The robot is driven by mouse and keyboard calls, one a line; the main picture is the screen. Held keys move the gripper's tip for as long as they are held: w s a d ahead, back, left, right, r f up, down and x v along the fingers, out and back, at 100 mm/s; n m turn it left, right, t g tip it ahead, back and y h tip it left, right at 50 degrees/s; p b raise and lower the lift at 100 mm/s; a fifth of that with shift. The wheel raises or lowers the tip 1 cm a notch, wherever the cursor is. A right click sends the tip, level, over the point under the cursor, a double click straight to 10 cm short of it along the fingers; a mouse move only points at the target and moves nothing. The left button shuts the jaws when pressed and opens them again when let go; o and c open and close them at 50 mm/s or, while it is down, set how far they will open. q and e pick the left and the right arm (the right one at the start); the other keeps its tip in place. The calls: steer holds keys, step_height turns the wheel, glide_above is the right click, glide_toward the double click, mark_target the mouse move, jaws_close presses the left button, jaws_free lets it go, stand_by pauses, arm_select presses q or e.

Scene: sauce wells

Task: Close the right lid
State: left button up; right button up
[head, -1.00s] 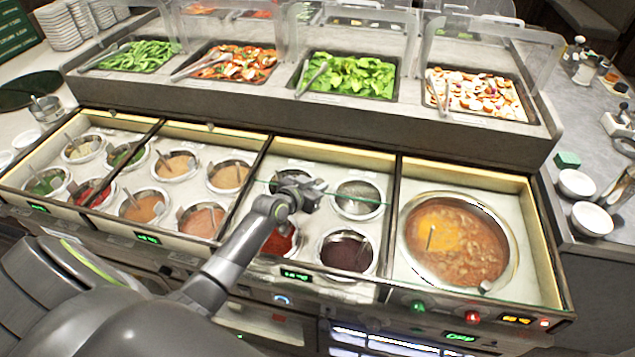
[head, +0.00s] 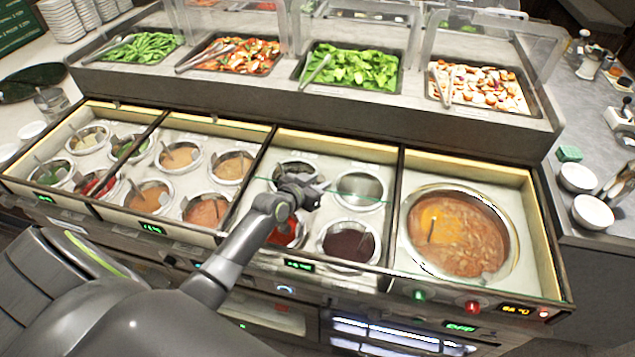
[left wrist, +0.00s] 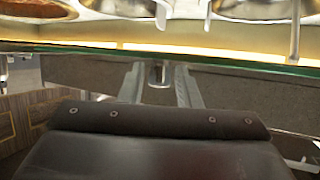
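A clear glass lid with a thin greenish edge (head: 362,199) lies across the third well section, which holds several round sauce pots; how far it covers them is hard to tell. My left gripper (head: 318,190) is over this section, close to the glass edge. In the left wrist view the greenish glass edge (left wrist: 230,60) crosses the picture beyond the gripper. There the left gripper's two fingers (left wrist: 160,88) stand apart. A small metal piece shows between them; I cannot tell whether they touch it. My right gripper is not in view.
A large soup pot (head: 460,235) fills the section at the right. Two sauce sections with several pots lie to the left. A raised salad bar (head: 300,105) with clear guards stands behind. White bowls (head: 592,213) sit on the right counter.

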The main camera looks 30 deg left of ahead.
arm_select(q)
step_height(320, 180, up, 10)
stand_by(0.5)
